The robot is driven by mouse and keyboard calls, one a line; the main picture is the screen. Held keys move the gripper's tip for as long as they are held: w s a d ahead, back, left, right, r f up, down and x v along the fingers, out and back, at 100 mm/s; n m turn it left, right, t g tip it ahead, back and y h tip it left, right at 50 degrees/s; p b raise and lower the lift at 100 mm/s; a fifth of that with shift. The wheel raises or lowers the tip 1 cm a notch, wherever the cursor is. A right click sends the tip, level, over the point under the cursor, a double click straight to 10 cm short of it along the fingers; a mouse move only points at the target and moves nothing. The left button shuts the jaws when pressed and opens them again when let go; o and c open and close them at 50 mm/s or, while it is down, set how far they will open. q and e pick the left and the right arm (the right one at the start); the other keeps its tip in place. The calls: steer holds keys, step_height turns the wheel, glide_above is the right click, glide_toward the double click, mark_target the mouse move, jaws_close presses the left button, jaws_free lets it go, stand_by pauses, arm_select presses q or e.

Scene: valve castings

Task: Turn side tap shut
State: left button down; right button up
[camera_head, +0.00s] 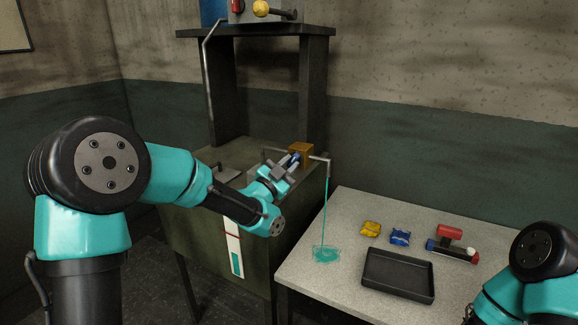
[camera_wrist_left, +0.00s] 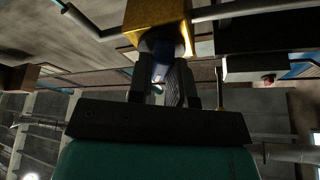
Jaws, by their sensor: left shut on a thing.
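The side tap has a brass block body (camera_head: 301,149) on the corner of the green cabinet, with a blue handle (camera_head: 294,160) facing my left arm. My left gripper (camera_head: 287,167) is at this handle, shut on it. In the left wrist view the brass body (camera_wrist_left: 157,22) is just beyond the fingers (camera_wrist_left: 165,82), and the blue handle (camera_wrist_left: 162,58) is between them. A thin teal stream (camera_head: 325,205) falls from the end of the tap's pipe (camera_head: 327,162) onto the grey table, into a teal puddle (camera_head: 326,254). My right gripper is out of view.
The grey table (camera_head: 345,215) holds a black tray (camera_head: 398,277), a yellow piece (camera_head: 371,228), a blue piece (camera_head: 400,237) and a red-and-blue valve part (camera_head: 450,245). A dark shelf (camera_head: 260,31) rises behind the green cabinet (camera_head: 195,235). A gauge strip (camera_head: 234,248) is on the cabinet front.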

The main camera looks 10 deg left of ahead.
arm_select(q)
steer(key=shift+n, duration=0.4)
steer(key=shift+d+n+t+y, duration=0.1)
steer(key=shift+n+t+y, duration=0.65)
steer(key=shift+n, duration=1.2)
steer(key=shift+d+n+t+y, duration=0.1)
steer(key=shift+n+t+y, duration=0.25)
steer(key=shift+n+y, duration=1.15)
steer(key=shift+a+n+h, duration=0.1)
steer(key=shift+n+h, duration=0.15)
steer(key=shift+n, duration=0.4)
steer(key=c, duration=1)
jaws_free()
steer(key=shift+c, duration=0.2)
steer(key=shift+s, duration=0.1)
steer(key=v, duration=1.7)
steer(key=shift+f, duration=0.2)
steer(key=shift+s, duration=0.15)
